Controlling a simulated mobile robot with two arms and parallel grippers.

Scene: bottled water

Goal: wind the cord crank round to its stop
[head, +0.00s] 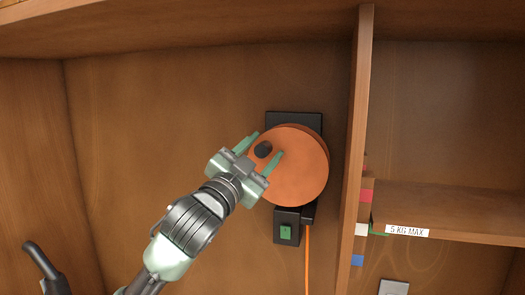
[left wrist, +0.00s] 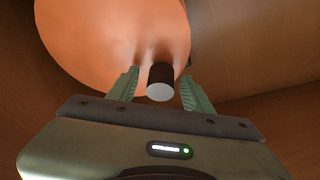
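The cord crank is an orange disc (head: 300,178) with a black knob (head: 263,149) near its upper left edge. It sits on a black plate (head: 294,119) on the wooden back wall. An orange cord (head: 307,262) hangs straight down below it. My left gripper (head: 267,144) is open, with its green fingers on either side of the knob. In the left wrist view the knob (left wrist: 160,82) stands between the fingers, with gaps visible on both sides, and the disc (left wrist: 110,40) fills the upper left.
A black box with a green switch (head: 285,232) is below the disc. A wooden upright (head: 356,150) stands close to its right. Beyond it is a shelf (head: 450,208) labelled "5 KG MAX" (head: 407,231). The wall left of the disc is clear.

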